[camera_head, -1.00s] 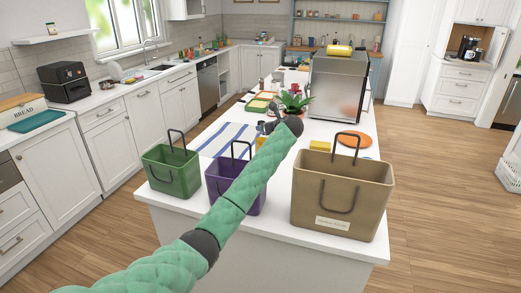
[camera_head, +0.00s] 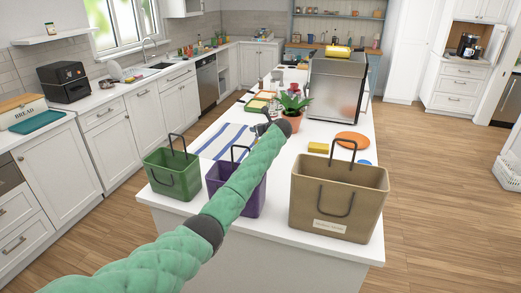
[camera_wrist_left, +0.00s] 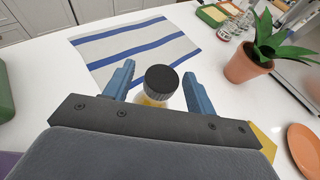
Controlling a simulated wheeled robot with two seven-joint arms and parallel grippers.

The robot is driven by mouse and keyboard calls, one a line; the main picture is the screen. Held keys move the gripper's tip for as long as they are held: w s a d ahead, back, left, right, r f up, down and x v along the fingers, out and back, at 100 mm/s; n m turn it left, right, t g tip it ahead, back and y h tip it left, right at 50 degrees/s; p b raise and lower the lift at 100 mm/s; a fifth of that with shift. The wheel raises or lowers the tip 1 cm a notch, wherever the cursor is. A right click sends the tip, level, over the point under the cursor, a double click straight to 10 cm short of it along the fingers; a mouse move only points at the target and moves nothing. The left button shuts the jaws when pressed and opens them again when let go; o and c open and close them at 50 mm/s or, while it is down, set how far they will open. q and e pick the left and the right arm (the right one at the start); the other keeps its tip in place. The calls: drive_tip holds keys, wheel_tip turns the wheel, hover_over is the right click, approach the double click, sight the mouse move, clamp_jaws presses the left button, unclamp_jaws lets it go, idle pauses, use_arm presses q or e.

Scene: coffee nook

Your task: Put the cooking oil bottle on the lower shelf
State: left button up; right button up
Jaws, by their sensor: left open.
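The bottle I take for the cooking oil shows in the left wrist view as a black cap (camera_wrist_left: 161,80) above a small patch of yellow body. It stands between the two blue fingers of my left gripper (camera_wrist_left: 152,90), which are open with gaps beside the cap. The lower part of the bottle is hidden by the gripper body. In the head view my left gripper (camera_head: 266,127) is over the white island, and my forearm hides the bottle. My right gripper is not in view. Blue back shelves (camera_head: 340,18) show at the far wall; I cannot tell which is the lower shelf.
Green (camera_head: 172,174), purple (camera_head: 222,182) and tan (camera_head: 338,198) baskets stand along the island's near edge. A potted plant (camera_head: 293,113), yellow sponge (camera_head: 318,147), orange plate (camera_head: 353,141) and striped towel (camera_head: 222,141) lie around the gripper. A metal appliance (camera_head: 337,85) stands behind.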

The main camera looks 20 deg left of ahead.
use_arm(q)
clamp_jaws()
idle(1.3)
drive_tip(key=shift+r, duration=0.1)
